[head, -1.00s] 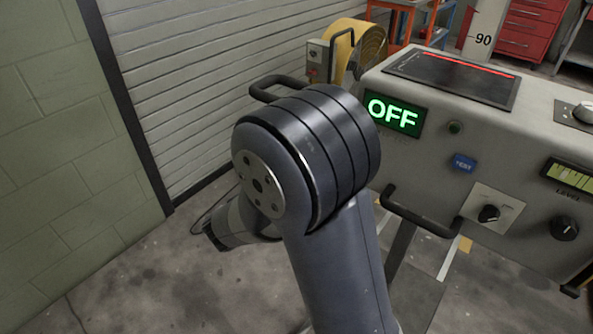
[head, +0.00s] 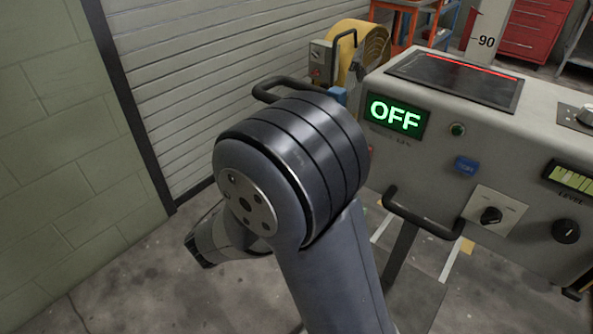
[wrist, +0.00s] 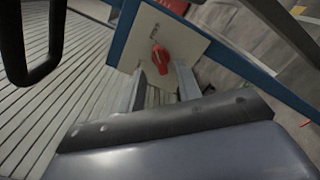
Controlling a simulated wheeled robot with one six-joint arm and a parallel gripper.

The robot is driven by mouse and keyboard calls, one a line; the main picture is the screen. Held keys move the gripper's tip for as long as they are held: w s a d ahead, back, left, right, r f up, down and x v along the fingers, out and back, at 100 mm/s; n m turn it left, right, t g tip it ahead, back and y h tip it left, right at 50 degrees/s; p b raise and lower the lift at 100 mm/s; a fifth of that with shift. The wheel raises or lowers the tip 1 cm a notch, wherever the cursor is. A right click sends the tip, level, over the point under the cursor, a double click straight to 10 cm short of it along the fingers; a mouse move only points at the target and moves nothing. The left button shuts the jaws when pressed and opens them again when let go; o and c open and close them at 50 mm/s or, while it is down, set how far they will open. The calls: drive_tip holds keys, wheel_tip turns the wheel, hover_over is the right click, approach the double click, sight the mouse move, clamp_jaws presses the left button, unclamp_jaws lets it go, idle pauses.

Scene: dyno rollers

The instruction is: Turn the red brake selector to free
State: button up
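The red brake selector (wrist: 160,58) shows in the wrist view as a red knob on a cream plate (wrist: 181,41) with a blue edge. My gripper (wrist: 161,84) reaches toward this plate. Its two grey fingers are apart, with a gap between them. The knob appears in line with that gap, just beyond the fingers; I cannot tell whether they touch the plate. The plate's markings are too small to read. In the head view, my arm's large joint covers the middle and hides the gripper and the selector knob.
A grey console (head: 436,150) fills the right, with a green "OFF" display (head: 396,115), a black knob (head: 491,215) and a front handle (head: 424,218). Another black handle (wrist: 33,50) is close at the wrist view's upper left. A shutter (head: 215,75) stands behind; floor at lower left is clear.

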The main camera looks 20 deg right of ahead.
drive_tip(key=v, duration=0.6)
drive_tip(key=shift+s+a, duration=0.2)
drive_tip(key=x, duration=1.1)
drive_tip(key=shift+a, duration=0.1)
